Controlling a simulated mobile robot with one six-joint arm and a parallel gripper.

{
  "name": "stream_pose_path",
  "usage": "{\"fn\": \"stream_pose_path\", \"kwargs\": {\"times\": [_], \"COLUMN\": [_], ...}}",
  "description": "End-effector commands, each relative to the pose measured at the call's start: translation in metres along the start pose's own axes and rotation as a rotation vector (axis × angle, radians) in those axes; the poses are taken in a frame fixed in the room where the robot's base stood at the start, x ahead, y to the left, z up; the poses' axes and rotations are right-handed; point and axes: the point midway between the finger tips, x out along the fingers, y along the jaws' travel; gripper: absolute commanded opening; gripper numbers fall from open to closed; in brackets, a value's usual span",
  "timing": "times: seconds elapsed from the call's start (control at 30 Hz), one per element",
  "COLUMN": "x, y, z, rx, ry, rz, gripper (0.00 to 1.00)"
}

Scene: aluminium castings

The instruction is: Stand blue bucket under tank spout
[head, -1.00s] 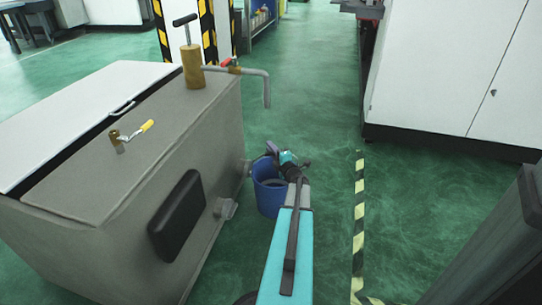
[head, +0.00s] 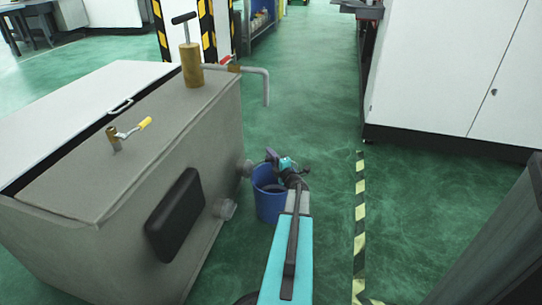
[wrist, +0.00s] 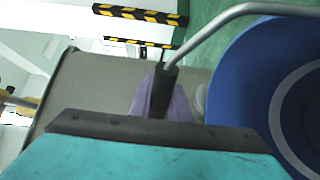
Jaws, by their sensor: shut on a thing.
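The blue bucket (head: 268,208) is beside the right end of the grey tank (head: 190,150). Whether its base touches the floor is unclear. My gripper (head: 282,168) is over its rim. In the wrist view the bucket (wrist: 235,85) fills the right side, and its thin metal handle (wrist: 215,27) runs into my gripper (wrist: 160,85), which is shut on it. The tank spout (head: 266,88) is a bent pipe with a red valve lever, its end pointing down past the tank edge. In the head view the bucket shows below the spout; whether it is directly under is unclear.
Fittings (head: 225,209) stick out of the tank's side, close to the bucket. A yellow-black floor stripe (head: 359,220) runs to the right of my arm. White cabinets (head: 450,80) stand at right. Green floor behind the bucket is clear.

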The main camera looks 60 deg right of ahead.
Motion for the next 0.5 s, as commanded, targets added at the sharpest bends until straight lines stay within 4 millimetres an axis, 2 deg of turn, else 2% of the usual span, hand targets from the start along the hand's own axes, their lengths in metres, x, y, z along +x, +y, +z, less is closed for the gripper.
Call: {"fn": "stream_pose_path", "kwargs": {"times": [0.03,0.13,0.5], "x": [0.0001,0.0001,0.0002], "y": [-0.0012,-0.0007,0.0007], "z": [-0.0001,-0.0003,-0.0006], "rx": [0.000,0.000,0.000], "ry": [0.000,0.000,0.001], "rz": [0.000,0.000,0.000], "gripper": [0.18,0.35,0.35]}}
